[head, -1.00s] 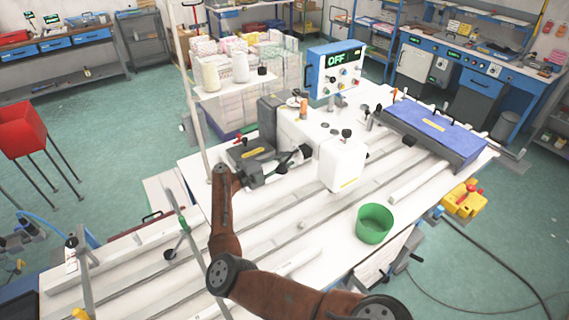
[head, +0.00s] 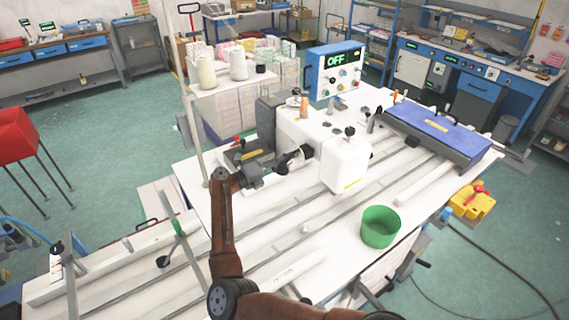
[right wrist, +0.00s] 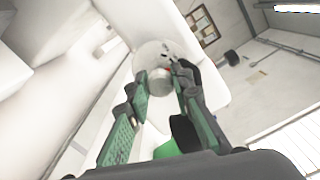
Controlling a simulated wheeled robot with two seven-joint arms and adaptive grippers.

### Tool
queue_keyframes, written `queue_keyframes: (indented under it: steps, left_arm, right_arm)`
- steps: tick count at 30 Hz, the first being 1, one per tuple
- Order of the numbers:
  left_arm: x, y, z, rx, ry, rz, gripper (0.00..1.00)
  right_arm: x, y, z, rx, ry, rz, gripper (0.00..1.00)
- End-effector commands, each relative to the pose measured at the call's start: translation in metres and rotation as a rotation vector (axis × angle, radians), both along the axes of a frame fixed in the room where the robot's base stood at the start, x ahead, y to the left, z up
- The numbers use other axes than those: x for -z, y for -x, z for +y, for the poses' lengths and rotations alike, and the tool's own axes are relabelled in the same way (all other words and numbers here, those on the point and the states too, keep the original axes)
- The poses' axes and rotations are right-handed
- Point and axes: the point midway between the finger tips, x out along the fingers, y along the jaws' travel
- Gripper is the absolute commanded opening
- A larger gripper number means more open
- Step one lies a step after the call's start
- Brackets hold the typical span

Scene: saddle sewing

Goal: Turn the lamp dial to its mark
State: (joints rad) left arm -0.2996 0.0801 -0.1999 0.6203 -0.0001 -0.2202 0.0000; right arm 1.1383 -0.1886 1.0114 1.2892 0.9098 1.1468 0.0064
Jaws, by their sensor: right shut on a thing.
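The lamp dial (right wrist: 158,84) shows in the right wrist view as a small grey round knob on a pale disc with dark marks and a spot of red. My right gripper (right wrist: 160,77) has its green-padded fingers on either side of the knob and is shut on it. In the head view my right gripper (head: 303,152) reaches rightward to the white sewing machine (head: 345,165); the dial itself is hidden there by the fingers. Where the dial's pointer stands against its mark is too small to tell. My left gripper is not in view.
A blue control box (head: 335,72) with a green "OFF" display stands behind the machine. A green bin (head: 380,227) sits at the table's front right. A blue-topped unit (head: 437,128) is at the right. Thread cones (head: 206,70) stand on a small shelf at the left.

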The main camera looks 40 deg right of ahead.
Motion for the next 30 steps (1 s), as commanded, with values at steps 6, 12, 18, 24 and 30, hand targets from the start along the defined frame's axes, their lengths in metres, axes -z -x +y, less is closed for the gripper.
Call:
queue_keyframes:
  steps: [6, 12, 18, 24, 30]
  left_arm:
    - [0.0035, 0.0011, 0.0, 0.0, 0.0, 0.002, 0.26]
    - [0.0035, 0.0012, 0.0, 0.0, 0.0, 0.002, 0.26]
    - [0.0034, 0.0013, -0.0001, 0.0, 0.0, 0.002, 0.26]
    - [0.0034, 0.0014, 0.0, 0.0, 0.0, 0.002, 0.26]
    - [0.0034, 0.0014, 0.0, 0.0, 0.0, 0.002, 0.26]
  right_arm:
    - [0.0015, 0.0, 0.0002, -0.001, 0.002, -0.032, 0.0]
    - [0.0012, 0.0, 0.0003, 0.0, 0.002, -0.036, 0.0]
    - [0.0013, 0.0001, 0.0003, 0.0, 0.002, -0.035, 0.21]
    - [0.001, 0.0, 0.0002, -0.001, 0.002, -0.035, 0.35]
    - [0.0, 0.0001, 0.0, 0.0, 0.004, -0.035, 0.39]
